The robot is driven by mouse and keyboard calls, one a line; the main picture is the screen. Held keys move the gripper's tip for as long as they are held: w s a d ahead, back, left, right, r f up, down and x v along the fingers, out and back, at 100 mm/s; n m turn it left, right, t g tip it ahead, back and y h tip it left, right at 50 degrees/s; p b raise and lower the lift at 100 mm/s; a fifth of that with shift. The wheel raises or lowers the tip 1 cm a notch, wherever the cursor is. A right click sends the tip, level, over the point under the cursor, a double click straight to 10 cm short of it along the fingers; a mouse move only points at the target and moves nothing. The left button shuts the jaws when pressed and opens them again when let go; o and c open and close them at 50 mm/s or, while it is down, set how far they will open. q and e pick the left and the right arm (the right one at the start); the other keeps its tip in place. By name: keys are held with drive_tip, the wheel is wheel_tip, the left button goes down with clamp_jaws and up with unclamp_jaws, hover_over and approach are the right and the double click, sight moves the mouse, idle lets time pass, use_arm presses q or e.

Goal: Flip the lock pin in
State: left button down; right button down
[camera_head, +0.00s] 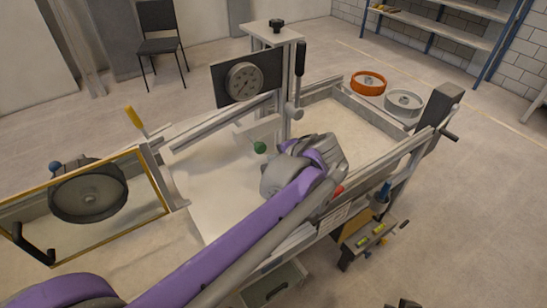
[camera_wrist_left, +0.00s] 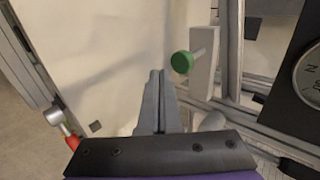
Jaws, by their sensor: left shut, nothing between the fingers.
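A green knob on a light rod (camera_head: 260,147) stands out from the frame at the foot of the gauge post. In the left wrist view the green knob (camera_wrist_left: 182,62) is to the right of my fingertips, apart from them. A red-handled metal pin (camera_wrist_left: 65,127) sits on the side rail in the left wrist view; its red end (camera_head: 339,190) shows in the head view. I cannot tell for sure which is the lock pin. My left gripper (camera_wrist_left: 157,78) is shut and empty above the pale sandbed (camera_head: 205,185). In the head view my wrist hides its fingertips.
A dial gauge (camera_head: 243,82) and a black-handled lever (camera_head: 300,60) stand behind my left wrist. An orange-rimmed wheel (camera_head: 369,83) and a grey wheel (camera_head: 403,102) are at the far right. A yellow-handled lever (camera_head: 136,118) rises at the left. A small dark piece shows at the bottom edge.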

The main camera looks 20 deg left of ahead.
use_arm(q)
drive_tip(key=v, duration=1)
drive_tip(key=shift+d, duration=0.15)
use_arm(e)
drive_tip(key=shift+s+d, duration=0.1)
drive_tip(key=shift+d, duration=0.05)
use_arm(q)
drive_tip(key=shift+s, duration=0.15)
drive_tip(key=s+a+f+n+h, duration=0.3)
drive_tip(key=s+f, duration=0.6)
drive_tip(key=f, duration=0.1)
drive_tip(key=s+a+f+n+h, duration=0.3)
drive_tip(key=s+f+n+h, duration=0.1)
drive_tip(key=s+f, duration=0.5)
drive_tip(key=shift+s+f+n+h, duration=0.3)
drive_tip(key=shift+s+f, duration=0.1)
drive_tip(key=shift+f, duration=0.3)
drive_tip(key=shift+a, duration=0.15)
